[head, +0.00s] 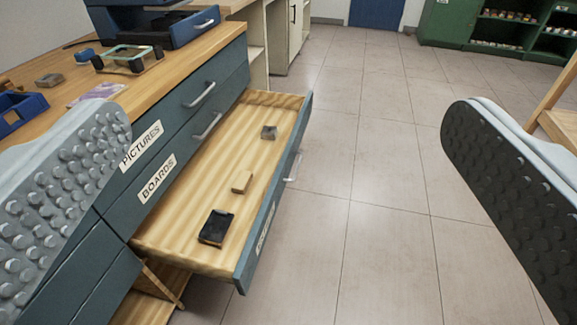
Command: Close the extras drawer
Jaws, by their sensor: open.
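The open drawer (283,192) is pulled out from a blue-grey cabinet, below the drawers labelled PICTURES and BOARDS. Its front carries a metal handle (294,167) and a label that I cannot read from here. Inside lie a black tray-like piece (216,227), a small tan block (241,181) and a small grey block (269,132). My gripper (285,130) is wide open, with one studded finger at each side of the picture. The drawer shows between the fingers, farther away, and neither finger visibly touches it. The left finger hides part of the cabinet.
The wooden worktop (190,62) holds a blue machine (165,25), a glass-topped frame (128,58) and a blue bin (20,108). The tiled floor (385,150) right of the drawer is clear. Green shelves (500,30) stand far back; a wooden piece of furniture (560,100) is at right.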

